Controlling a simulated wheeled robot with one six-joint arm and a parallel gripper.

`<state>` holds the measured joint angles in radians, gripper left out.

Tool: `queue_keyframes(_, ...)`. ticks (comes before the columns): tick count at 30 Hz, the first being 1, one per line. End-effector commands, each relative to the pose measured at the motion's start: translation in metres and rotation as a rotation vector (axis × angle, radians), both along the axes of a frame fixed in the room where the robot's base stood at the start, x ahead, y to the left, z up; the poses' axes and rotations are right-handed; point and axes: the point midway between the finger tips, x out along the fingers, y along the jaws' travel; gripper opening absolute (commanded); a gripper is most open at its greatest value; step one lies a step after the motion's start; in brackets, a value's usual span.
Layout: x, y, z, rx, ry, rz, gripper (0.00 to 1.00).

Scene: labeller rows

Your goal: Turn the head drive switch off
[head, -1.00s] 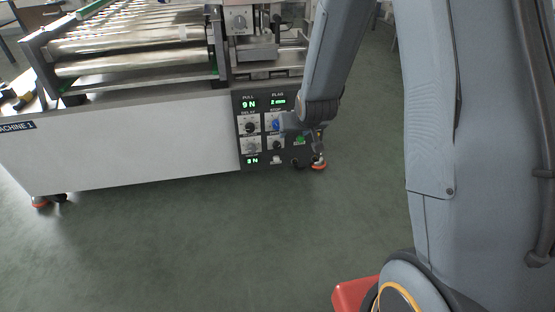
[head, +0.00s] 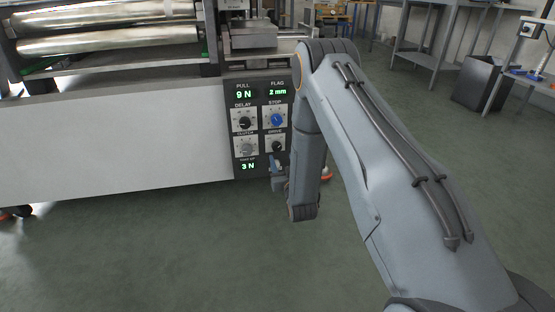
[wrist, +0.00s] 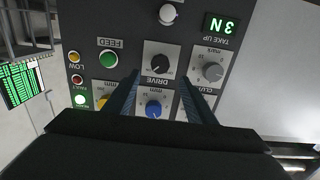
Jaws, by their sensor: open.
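The head drive switch is a black rotary knob (wrist: 156,67) on a light plate marked DRIVE, upside down in the wrist view. It also shows low on the control panel in the head view (head: 277,146). Its pointer setting is too small to tell. My gripper (wrist: 160,79) is open, its two dark fingers reaching toward the panel on either side of the DRIVE label, with the knob just beyond and between the tips. I cannot tell whether they touch the panel. In the head view my gripper (head: 278,172) is small and low at the panel, partly behind my arm.
Close to the knob are a grey clutch knob (wrist: 212,72), a blue stop knob (wrist: 153,109), a green feed button (wrist: 108,60) and a white knob (wrist: 167,14). The machine's rollers (head: 110,38) are upper left. Open green floor lies in front.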

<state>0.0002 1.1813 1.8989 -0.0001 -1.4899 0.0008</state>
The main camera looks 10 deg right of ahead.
Motion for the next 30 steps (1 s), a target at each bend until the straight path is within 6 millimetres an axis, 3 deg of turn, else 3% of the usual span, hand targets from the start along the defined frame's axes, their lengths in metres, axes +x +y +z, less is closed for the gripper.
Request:
queue_keyframes(5, 0.009, 0.0, -0.007, 0.0, -0.023, 0.0, 0.5)
queue_keyframes(18, 0.069, 0.0, -0.007, 0.0, -0.022, 0.0, 0.5)
queue_keyframes(30, 0.079, 0.0, -0.005, 0.0, -0.02, 0.0, 0.5)
